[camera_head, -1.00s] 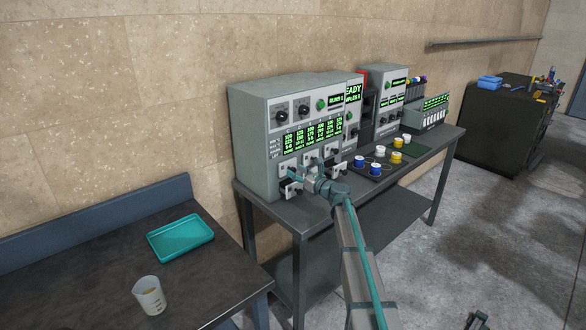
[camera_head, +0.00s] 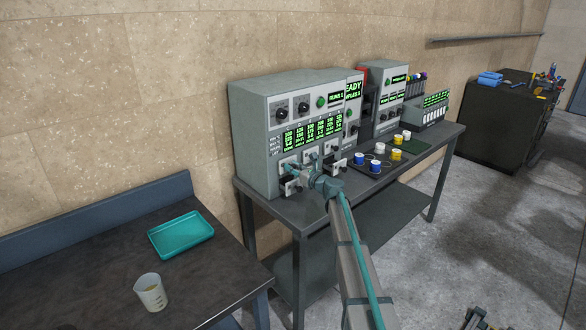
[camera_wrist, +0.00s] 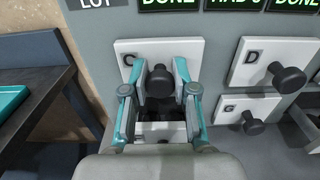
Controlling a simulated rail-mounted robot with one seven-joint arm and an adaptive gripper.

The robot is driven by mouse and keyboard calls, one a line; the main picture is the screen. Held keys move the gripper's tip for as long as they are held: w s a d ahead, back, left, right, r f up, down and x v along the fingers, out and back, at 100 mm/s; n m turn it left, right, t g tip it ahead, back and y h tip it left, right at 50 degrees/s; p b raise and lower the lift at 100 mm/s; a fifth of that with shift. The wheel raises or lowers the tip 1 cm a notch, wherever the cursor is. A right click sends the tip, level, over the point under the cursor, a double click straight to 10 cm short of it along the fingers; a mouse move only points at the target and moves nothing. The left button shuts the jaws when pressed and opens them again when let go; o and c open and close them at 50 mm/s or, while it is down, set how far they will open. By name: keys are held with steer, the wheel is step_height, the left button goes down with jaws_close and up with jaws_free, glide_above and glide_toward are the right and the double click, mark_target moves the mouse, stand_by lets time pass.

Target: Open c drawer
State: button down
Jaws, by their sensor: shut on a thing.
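The C drawer is a white front plate (camera_wrist: 127,48) marked C with a dark round knob (camera_wrist: 160,82), in the middle of the wrist view. My gripper (camera_wrist: 160,76) has its teal fingers on either side of this knob and is shut on it. The fingers cover parts of the plate's sides. In the head view my gripper (camera_head: 303,175) is at the lower left of the grey machine's front (camera_head: 258,140), and it partly hides the drawer fronts. I cannot tell from these views whether the C drawer is pulled out at all.
The D drawer (camera_wrist: 260,52) and G drawer (camera_wrist: 232,106) are close on the right, with knobs sticking out. Another drawer front lies below C, mostly hidden. Blue, white and yellow pots stand on the bench on the right. A teal tray (camera_head: 181,235) and beaker (camera_head: 150,292) are on the left table.

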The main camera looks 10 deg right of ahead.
steer(key=v, duration=0.4)
steer(key=shift+s+d+b, duration=0.15)
steer(key=shift+b, duration=0.25)
steer(key=c, duration=0.9)
jaws_free()
steer(key=v, duration=1.1)
steer(key=shift+s+d, duration=0.2)
steer(key=shift+s, duration=0.15)
